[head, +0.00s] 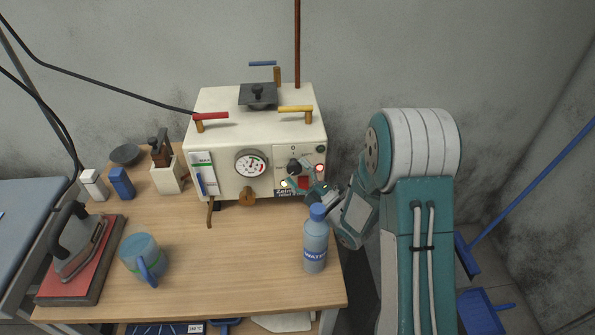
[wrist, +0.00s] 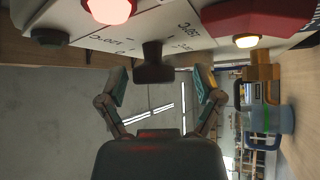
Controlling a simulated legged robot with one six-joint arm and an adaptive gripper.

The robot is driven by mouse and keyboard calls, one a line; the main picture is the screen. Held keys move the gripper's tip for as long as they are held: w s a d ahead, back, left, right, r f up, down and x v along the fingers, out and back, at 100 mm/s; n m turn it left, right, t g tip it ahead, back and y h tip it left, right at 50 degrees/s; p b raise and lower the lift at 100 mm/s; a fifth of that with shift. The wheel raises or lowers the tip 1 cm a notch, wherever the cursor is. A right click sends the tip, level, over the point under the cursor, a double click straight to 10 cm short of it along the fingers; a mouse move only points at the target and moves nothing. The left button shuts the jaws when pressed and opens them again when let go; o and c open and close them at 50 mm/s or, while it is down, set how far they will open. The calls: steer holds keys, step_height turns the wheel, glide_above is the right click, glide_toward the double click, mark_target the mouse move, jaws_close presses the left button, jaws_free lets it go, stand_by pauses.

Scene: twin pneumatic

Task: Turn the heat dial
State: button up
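The heat dial is a black knob (wrist: 153,66) on a white panel with temperature marks, at the top middle of the wrist view. In the head view, the dial (head: 293,166) is on the right front of the cream machine (head: 225,132). My gripper (wrist: 160,84) is open, with one finger on each side of the knob in the wrist view and a visible gap to it on both sides. In the head view, my gripper (head: 302,182) is right at the panel and partly covers it. I cannot tell whether the fingertips reach past the knob's face.
A red lamp (wrist: 110,9), a red part (wrist: 240,14) and a lit pale lamp (wrist: 247,41) flank the dial. A water bottle (head: 315,242) stands under my wrist. A pressure gauge (head: 251,163), mug (head: 143,258) and iron (head: 75,245) are further left. The table's middle is clear.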

mark_target(300, 166)
steer(key=shift+r, duration=0.15)
step_height(300, 166, up, 9)
steer(key=shift+w+d+r, duration=0.1)
steer(key=shift+d, duration=0.05)
steer(key=shift+d+r, duration=0.25)
steer(key=shift+r, duration=0.1)
